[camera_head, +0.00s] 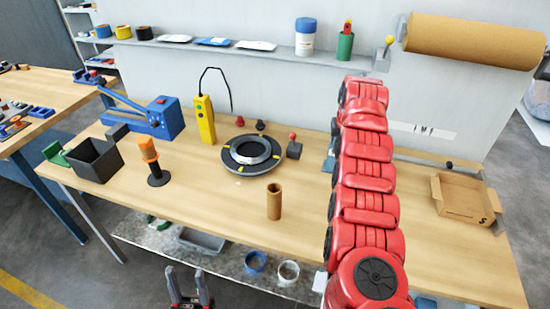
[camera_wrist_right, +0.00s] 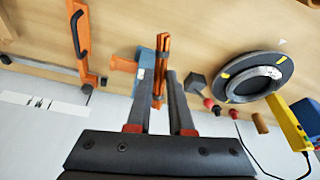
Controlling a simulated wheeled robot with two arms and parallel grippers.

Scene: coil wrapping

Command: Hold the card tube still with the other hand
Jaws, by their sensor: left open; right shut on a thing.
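The card tube (camera_head: 274,201) is a short brown cylinder standing upright on the bench, in front of the round black turntable (camera_head: 251,154) with a grey ring on it. My left gripper (camera_head: 188,286) is open and empty at the bottom of the head view, off the bench's front edge and apart from the tube. My right gripper is hidden behind my red arm in the head view. In the right wrist view it (camera_wrist_right: 163,82) is shut on a slim orange tool (camera_wrist_right: 161,62), whose kind I cannot tell.
A yellow hand control (camera_head: 205,119), a blue machine (camera_head: 160,117), a black bin (camera_head: 94,158) and an orange-handled tool (camera_head: 150,158) stand left of the turntable. An open cardboard box (camera_head: 464,198) lies at the right. Bench around the tube is clear.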

